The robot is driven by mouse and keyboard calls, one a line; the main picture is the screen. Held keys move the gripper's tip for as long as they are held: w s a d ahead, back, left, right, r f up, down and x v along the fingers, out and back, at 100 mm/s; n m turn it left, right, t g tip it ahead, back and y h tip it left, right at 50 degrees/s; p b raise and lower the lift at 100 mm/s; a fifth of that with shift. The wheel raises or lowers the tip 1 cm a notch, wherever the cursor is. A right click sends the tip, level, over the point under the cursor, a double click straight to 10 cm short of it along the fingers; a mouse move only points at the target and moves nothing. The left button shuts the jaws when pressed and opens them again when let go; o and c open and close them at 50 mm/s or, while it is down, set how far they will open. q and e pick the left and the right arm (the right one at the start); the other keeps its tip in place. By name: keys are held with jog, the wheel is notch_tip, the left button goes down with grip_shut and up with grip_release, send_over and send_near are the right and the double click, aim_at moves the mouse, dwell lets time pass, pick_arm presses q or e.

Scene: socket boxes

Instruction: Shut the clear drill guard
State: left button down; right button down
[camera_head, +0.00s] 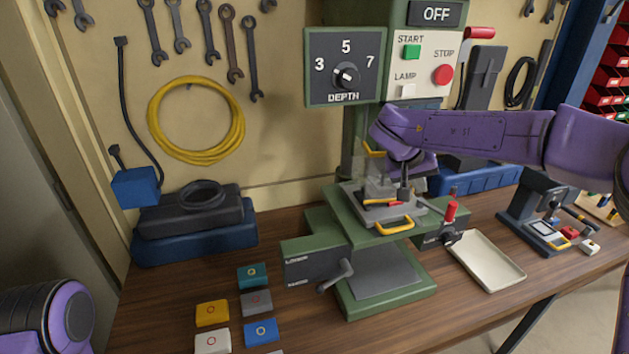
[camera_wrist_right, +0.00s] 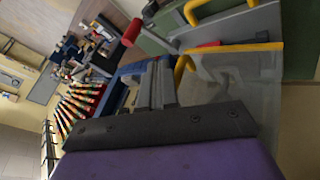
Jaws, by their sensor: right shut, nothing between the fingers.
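The green drill press (camera_head: 345,230) stands on the bench. Its guard is hard to make out in the head view. A clear panel (camera_wrist_right: 235,80) with a yellow strip along one edge fills the right side of the right wrist view, close to my fingers; I take it to be the guard. In the head view a yellow handle (camera_head: 374,150) shows beside my wrist and another (camera_head: 395,226) at the work plate's front. My right gripper (camera_head: 383,187) is shut and empty above the plate; its fingers show in the wrist view (camera_wrist_right: 158,85). Contact is unclear. My left gripper is out of frame.
The control panel (camera_head: 420,65) reads OFF, above the drill. A red-knobbed lever (camera_head: 450,212) is right of the plate. A pale tray (camera_head: 487,262) and a small dark fixture (camera_head: 545,212) stand further right. Several coloured boxes, including a yellow one (camera_head: 212,313), lie at front left.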

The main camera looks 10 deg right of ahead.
jog(key=shift+w+d+n+t, duration=0.5)
jog(key=shift+w+d+n, duration=0.15)
jog(key=shift+d+n, duration=0.2)
